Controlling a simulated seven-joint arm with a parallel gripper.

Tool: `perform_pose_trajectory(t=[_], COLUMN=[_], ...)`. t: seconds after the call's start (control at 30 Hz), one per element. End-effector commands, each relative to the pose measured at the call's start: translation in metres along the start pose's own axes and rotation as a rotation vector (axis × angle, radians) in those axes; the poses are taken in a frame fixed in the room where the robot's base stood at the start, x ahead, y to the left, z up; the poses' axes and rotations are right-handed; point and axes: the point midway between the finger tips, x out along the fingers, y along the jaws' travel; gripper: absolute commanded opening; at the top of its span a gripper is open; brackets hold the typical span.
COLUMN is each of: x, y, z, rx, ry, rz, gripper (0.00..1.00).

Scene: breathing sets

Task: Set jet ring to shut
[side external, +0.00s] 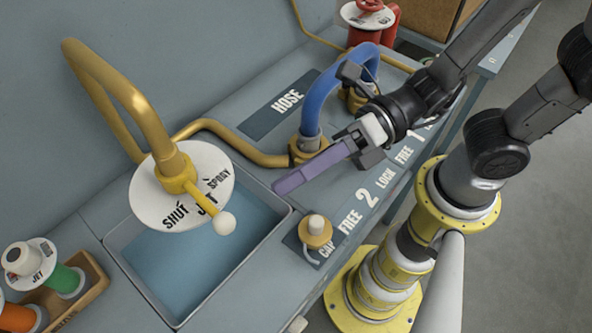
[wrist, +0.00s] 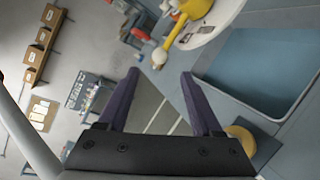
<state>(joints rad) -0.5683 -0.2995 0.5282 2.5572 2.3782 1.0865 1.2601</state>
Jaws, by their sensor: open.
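The jet ring is a white disc (side external: 160,205) around the yellow spout, marked SHUT, JET and SPRAY; it also shows at the top of the wrist view (wrist: 222,15). Its yellow lever ends in a white ball (side external: 224,223) and lies across the JET mark, with SHUT to its left and SPRAY above right. In the wrist view the ball (wrist: 158,58) shows beyond the fingertips, roughly between them. My gripper (side external: 285,184) is to the right of the ball, apart from it. Its purple fingers (wrist: 159,80) are open and empty.
A basin (side external: 150,262) of blue water lies under the spout. A blue hose (side external: 325,90) arches behind my gripper. A yellow-topped cap (side external: 316,232) stands at the front edge of the counter. A wooden rack (side external: 88,282) with colored spools is at lower left.

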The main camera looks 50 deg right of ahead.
Motion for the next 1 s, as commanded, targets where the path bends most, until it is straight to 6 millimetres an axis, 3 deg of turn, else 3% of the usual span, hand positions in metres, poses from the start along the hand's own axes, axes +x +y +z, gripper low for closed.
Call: perform_pose_trajectory(t=[0.37,0.57,0.77,0.9,1.0], x=[-0.004,-0.002,0.015,0.019,0.017], y=[0.0,0.011,0.068,0.096,0.102], z=[0.0,-0.005,-0.002,0.003,0.01], rx=[-0.001,-0.034,-0.293,-0.537,-0.715], ry=[0.0,0.033,0.191,0.339,0.456], rz=[-0.001,0.047,0.284,0.439,0.513], gripper=[0.67,0.34,0.0,0.0,0.0])
